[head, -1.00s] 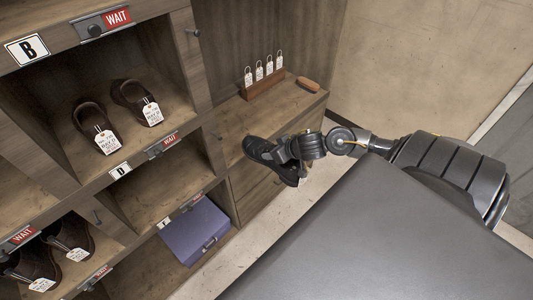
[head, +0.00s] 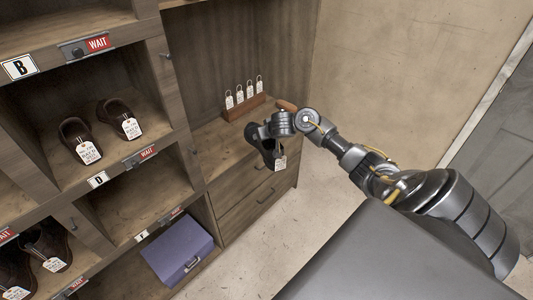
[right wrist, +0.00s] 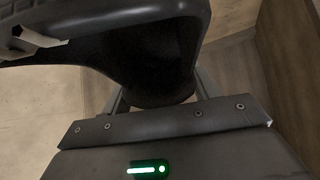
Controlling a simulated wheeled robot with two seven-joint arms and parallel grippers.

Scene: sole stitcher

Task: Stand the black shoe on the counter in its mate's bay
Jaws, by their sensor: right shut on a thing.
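My right gripper (head: 269,130) is shut on the black shoe (head: 262,146) and holds it in the air in front of the counter (head: 212,135). The shoe is tilted, with a white tag hanging at its lower end. Bay B holds a brown pair (head: 118,116) with tags. A lower-left bay holds dark tagged shoes (head: 47,240), partly cut off. I cannot tell which shoe is the mate. My left gripper is out of view.
The bay marked D (head: 130,205) looks empty. A purple box (head: 177,250) sits in a bottom bay. A tag rack (head: 243,107) and a brown brush (head: 286,106) stand at the back of the counter. Red WAIT signs mark the bay edges. Drawers (head: 250,190) lie under the counter.

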